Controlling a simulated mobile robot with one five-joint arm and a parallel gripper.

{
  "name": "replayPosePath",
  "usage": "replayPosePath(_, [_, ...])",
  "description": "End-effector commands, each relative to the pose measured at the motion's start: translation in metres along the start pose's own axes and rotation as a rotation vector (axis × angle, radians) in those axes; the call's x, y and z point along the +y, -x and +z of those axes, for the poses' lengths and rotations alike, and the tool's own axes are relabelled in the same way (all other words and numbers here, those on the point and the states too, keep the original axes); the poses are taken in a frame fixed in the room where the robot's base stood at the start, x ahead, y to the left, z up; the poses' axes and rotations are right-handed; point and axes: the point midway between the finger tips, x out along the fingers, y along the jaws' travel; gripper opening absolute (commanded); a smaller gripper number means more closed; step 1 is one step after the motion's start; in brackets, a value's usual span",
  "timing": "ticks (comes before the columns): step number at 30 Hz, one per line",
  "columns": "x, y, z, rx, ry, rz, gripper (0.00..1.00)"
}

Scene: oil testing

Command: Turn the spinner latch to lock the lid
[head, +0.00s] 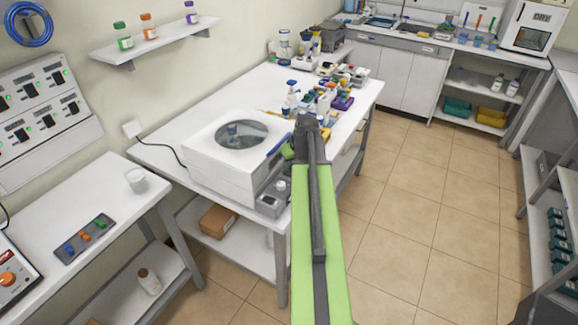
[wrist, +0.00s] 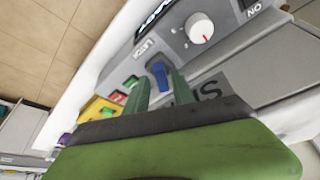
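The spinner (head: 215,160) is a white box on the middle table, with a round dark window in its lid (head: 196,140). The lid looks down. In the wrist view, a blue latch (wrist: 158,75) sits on the grey front panel below lettering that seems to read "LATCH". My gripper (wrist: 160,82) has its two green fingers on either side of the latch, with some gap showing between them. Whether a finger touches the latch is hard to tell. In the head view my arm hides part of the panel and most of my gripper (head: 288,152).
On the panel, a white knob (wrist: 201,29) with a red mark is to the right of the latch. Green and red buttons (wrist: 119,97) and a yellow patch (wrist: 97,108) are to the left. Spray bottles (head: 291,97) and coloured items stand behind the spinner. The floor (head: 430,200) at right is clear.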

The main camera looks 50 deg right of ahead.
Motion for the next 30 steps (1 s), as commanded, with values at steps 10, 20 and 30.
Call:
replayPosePath(10, [-0.001,0.001,0.0,0.0,0.001,-0.002,0.36])
replayPosePath(20, [-0.001,0.044,-0.002,0.0,0.001,-0.001,0.36])
replayPosePath(30, [-0.001,0.127,-0.002,0.0,0.0,-0.001,0.36])
